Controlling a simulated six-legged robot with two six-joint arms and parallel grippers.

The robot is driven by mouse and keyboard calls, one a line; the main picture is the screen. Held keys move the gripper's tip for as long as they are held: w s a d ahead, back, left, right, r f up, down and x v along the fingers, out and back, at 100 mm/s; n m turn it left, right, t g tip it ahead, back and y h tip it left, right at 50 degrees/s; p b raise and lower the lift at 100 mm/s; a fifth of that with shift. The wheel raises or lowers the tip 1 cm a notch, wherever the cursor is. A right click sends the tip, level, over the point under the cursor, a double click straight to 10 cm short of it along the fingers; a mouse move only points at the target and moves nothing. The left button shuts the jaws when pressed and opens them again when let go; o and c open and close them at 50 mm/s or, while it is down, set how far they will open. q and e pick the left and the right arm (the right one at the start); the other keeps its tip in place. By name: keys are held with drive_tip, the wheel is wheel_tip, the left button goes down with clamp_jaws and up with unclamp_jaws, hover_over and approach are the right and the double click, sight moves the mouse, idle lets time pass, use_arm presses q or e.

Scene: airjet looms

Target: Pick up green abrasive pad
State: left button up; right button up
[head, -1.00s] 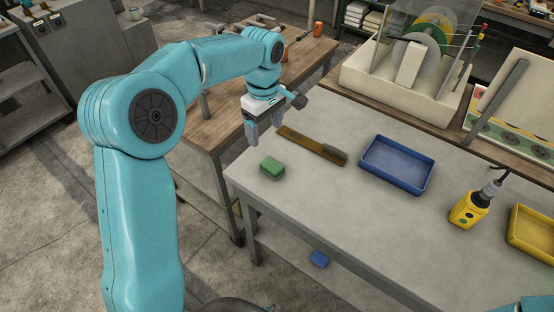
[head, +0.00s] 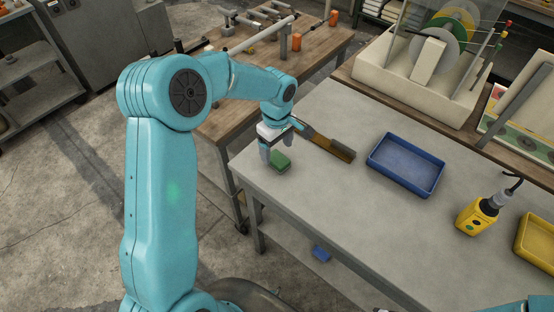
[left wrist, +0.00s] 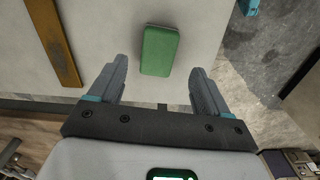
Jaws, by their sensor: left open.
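The green abrasive pad (head: 280,162) lies on the grey table (head: 312,205) near its left corner. It also shows in the left wrist view (left wrist: 159,50), lying ahead of the open jaws and roughly centred between their lines. My left gripper (head: 271,160) is open and empty, just left of the pad and partly in front of it in the head view. In the left wrist view both fingers (left wrist: 157,78) show, with the pad slightly beyond their tips and no clear contact. My right gripper is not in view.
A wooden-handled brush (head: 326,146) lies behind the pad. A blue tray (head: 406,165), a yellow pendant control (head: 474,216) and a yellow tray (head: 540,240) stand to the right. A small blue object (head: 321,254) lies on the lower shelf. The table front is clear.

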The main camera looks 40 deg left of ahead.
sight(278, 158)
use_arm(q)
drive_tip(key=f, duration=0.3)
drive_tip(key=f+p, duration=0.1)
drive_tip(key=shift+w+d+f, duration=0.2)
drive_tip(key=shift+w, duration=0.05)
drive_tip(key=shift+s+a+f, duration=0.1)
drive_tip(key=shift+s+f, duration=0.15)
drive_tip(key=shift+f, duration=0.05)
drive_tip(key=shift+w, duration=0.15)
drive_tip(key=shift+c, duration=0.3)
drive_tip(key=shift+w+f, duration=0.1)
drive_tip(key=c, duration=1)
drive_tip(key=shift+s, duration=0.2)
drive_tip(key=shift+w, duration=0.15)
drive_tip(key=shift+r, duration=0.4)
wheel_tip(278, 158, up, 19)
drive_tip(key=shift+r+b, duration=0.2)
drive_tip(key=shift+b, duration=0.45)
